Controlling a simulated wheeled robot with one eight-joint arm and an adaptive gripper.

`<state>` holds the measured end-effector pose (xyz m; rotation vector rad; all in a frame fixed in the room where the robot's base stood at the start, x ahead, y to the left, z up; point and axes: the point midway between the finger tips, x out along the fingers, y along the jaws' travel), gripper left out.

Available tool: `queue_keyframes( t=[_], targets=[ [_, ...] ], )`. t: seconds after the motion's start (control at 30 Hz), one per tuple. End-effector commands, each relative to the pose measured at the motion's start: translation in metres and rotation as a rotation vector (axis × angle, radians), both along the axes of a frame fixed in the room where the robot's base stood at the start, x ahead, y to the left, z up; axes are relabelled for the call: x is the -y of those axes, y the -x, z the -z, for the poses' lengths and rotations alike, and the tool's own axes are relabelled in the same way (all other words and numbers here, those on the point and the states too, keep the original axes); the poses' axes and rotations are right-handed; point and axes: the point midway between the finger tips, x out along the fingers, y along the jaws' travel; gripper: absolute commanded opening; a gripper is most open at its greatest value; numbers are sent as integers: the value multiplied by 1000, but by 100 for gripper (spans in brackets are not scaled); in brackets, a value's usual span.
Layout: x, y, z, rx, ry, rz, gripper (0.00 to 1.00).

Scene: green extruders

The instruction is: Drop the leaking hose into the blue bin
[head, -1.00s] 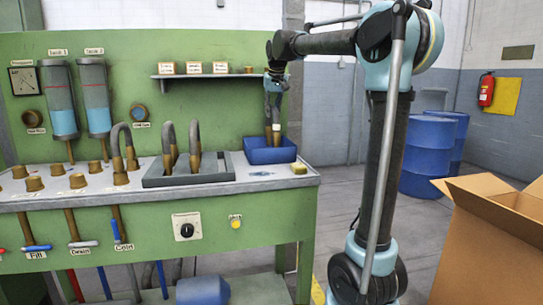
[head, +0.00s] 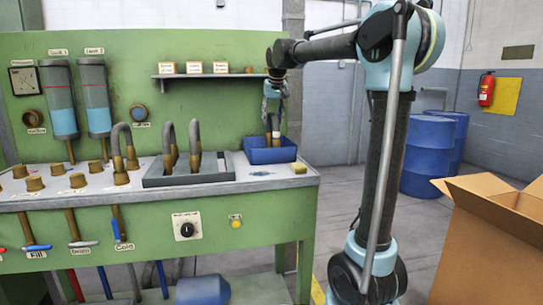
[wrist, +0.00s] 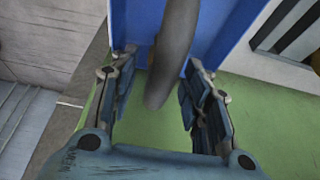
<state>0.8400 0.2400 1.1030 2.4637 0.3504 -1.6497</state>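The leaking hose (head: 270,123) is a grey bent tube with brown ends. It stands upright in the blue bin (head: 288,154), at the right end of the bench, with its lower ends down inside the bin. My gripper (head: 274,108) is over the bin at the hose's top. In the wrist view my gripper (wrist: 160,98) has its fingers spread, and the hose (wrist: 172,50) runs between them with gaps on both sides. The bin's blue wall (wrist: 225,35) shows behind it. Whether the hose's ends touch the bin floor is hidden.
Several similar hoses stand in or beside a grey tray (head: 185,178) left of the bin. A shelf (head: 210,76) with small labelled boxes hangs behind. A cardboard box (head: 490,240) stands on the floor at right.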

Motion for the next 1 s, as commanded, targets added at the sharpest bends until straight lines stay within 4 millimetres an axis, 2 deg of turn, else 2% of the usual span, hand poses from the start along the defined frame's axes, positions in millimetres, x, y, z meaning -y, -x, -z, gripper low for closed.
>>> queue_keyframes(
  t=[0.27, 0.7, 0.9, 1.0],
  targets=[
    [1, 3, -9, 0, 0, 0, 44],
    [10, 32, -81, -1, 0, 0, 44],
    [12, 40, -103, -1, 0, 0, 44],
    [13, 42, -108, -1, 0, 0, 44]
  ],
)
